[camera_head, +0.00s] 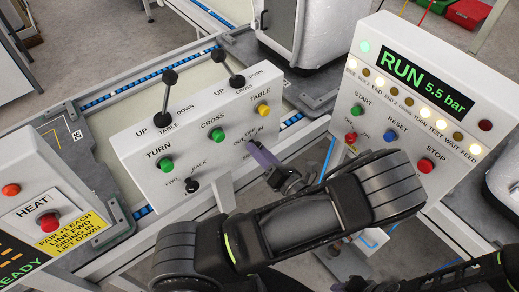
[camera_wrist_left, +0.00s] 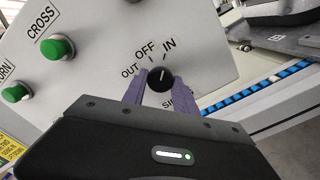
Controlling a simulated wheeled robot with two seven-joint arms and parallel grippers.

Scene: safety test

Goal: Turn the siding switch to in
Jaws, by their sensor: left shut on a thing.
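The siding switch is a round black knob (camera_wrist_left: 161,80) with a white pointer mark, on the white sloped control box (camera_head: 140,140). The labels OUT, OFF and IN sit around its top. Its pointer points up and slightly right in the left wrist view, near the IN side; I cannot tell whether it is fully at a label. My left gripper (camera_head: 262,155) is shut on the knob, with one purple finger on each side of it, also seen in the left wrist view (camera_wrist_left: 157,90). In the head view the gripper hides the knob.
The same box carries green TURN (camera_head: 166,166) and CROSS (camera_head: 218,135) buttons, a yellow TABLE button (camera_head: 263,110), two levers and a FWD/BACK knob (camera_head: 192,187). A panel (camera_head: 440,80) reading RUN 5.5 bar stands right. A HEAT box (camera_head: 35,195) stands left.

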